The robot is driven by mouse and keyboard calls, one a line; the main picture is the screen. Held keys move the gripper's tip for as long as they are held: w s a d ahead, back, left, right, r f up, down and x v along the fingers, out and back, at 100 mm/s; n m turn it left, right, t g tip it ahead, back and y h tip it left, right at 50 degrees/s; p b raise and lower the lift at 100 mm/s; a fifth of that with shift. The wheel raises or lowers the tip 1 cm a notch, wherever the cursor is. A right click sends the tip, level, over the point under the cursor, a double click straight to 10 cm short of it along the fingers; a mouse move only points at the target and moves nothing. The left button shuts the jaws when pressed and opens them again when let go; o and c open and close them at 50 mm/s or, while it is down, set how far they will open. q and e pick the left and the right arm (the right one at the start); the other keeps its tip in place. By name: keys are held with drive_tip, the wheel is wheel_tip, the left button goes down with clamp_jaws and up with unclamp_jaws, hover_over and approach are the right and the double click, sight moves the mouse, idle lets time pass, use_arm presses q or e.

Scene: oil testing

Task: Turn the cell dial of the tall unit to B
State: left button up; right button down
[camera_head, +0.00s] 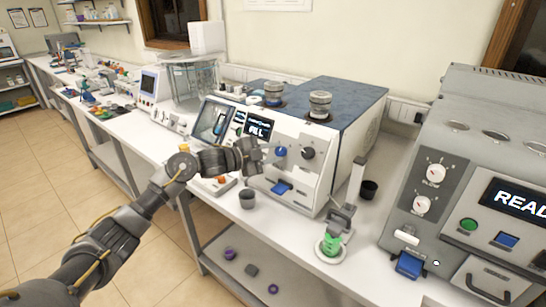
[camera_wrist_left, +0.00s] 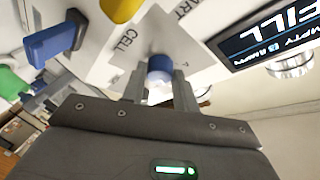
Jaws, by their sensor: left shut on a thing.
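The tall unit (camera_head: 345,95) is a white box with a dark blue top and a screen reading FILL (camera_head: 258,130). Its blue dial (camera_head: 281,152) is on the front face, right of and below the screen. In the left wrist view the blue dial (camera_wrist_left: 160,68) sits beside the word CELL, between the fingers. My left gripper (camera_head: 268,154) reaches in from the left and is shut on this dial; its fingers (camera_wrist_left: 160,88) are on either side of it. The dial's pointer and letter marks are hidden or too small to read. My right gripper is not in view.
A black knob (camera_head: 308,153) is right of the dial, with a blue lever (camera_head: 282,187) below. A yellow button (camera_wrist_left: 120,8) shows close by in the wrist view. A grey unit (camera_head: 455,150) is at right.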

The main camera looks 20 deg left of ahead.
use_arm(q)
drive_tip(key=shift+w+m+g+b, duration=0.1)
drive_tip(key=shift+m+g+b, duration=0.4)
drive_tip(key=shift+m, duration=0.9)
drive_tip(key=shift+r, duration=0.1)
drive_tip(key=o, duration=1)
drive_tip(key=shift+c, duration=0.2)
drive_tip(key=shift+a, duration=0.1)
drive_tip(key=shift+s+a, duration=0.25)
drive_tip(key=b+v, duration=0.3)
drive_tip(key=v, duration=0.7)
drive_tip(key=shift+r, duration=0.25)
